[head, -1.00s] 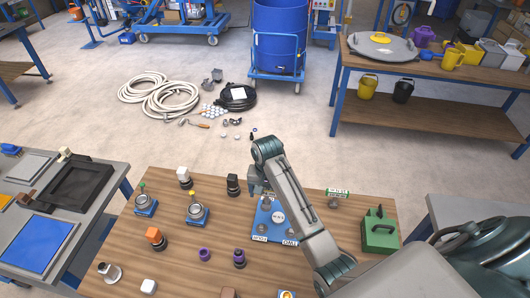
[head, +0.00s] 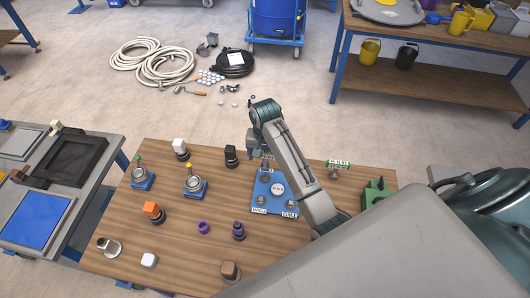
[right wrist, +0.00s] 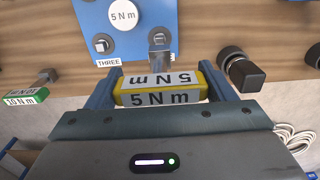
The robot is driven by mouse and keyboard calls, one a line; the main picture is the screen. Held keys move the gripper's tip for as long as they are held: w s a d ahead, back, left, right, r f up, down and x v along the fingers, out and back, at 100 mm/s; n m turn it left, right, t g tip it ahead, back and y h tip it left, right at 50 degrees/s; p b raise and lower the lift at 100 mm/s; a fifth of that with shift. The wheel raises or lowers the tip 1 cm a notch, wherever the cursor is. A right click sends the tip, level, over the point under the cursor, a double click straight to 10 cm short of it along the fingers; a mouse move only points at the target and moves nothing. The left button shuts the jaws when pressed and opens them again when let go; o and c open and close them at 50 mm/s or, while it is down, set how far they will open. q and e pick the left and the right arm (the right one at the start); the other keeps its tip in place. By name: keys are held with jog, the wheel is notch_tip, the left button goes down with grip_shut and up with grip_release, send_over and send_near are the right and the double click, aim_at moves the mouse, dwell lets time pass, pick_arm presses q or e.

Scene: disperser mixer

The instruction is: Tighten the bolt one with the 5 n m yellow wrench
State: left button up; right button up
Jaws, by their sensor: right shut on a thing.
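My right gripper (right wrist: 160,88) is shut on the yellow wrench (right wrist: 160,88), whose "5 N m" labels face the right wrist camera. In the head view my right gripper (head: 258,151) is at the far edge of the blue plate (head: 279,184). In the right wrist view the wrench's metal shaft (right wrist: 159,60) reaches over the plate's edge beside the bolt marked THREE (right wrist: 102,44). Whether it sits on a bolt cannot be told; bolt one and its label are not visible. A white "5 N m" disc (right wrist: 123,15) is on the plate. My left gripper is out of view.
A green 10 N m wrench (head: 339,165) stands right of the plate. A green case (head: 377,190) is partly hidden by my arm. A black knob (head: 231,157) stands left of the gripper. Several small parts, including an orange-topped one (head: 153,211), stand on the table's left half.

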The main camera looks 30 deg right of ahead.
aim_at(265, 165)
jog(key=shift+f, duration=0.9)
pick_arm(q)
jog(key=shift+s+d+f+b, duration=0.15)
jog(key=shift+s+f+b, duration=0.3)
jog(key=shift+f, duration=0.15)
pick_arm(e)
jog(key=shift+f, duration=0.9)
pick_arm(q)
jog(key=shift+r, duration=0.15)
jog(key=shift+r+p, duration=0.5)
jog(key=shift+p, duration=0.15)
pick_arm(e)
jog(key=shift+s, duration=0.1)
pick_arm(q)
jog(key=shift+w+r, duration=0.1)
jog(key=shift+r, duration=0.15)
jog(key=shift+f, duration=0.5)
pick_arm(e)
jog(key=shift+f, duration=1.3)
jog(key=o, duration=1)
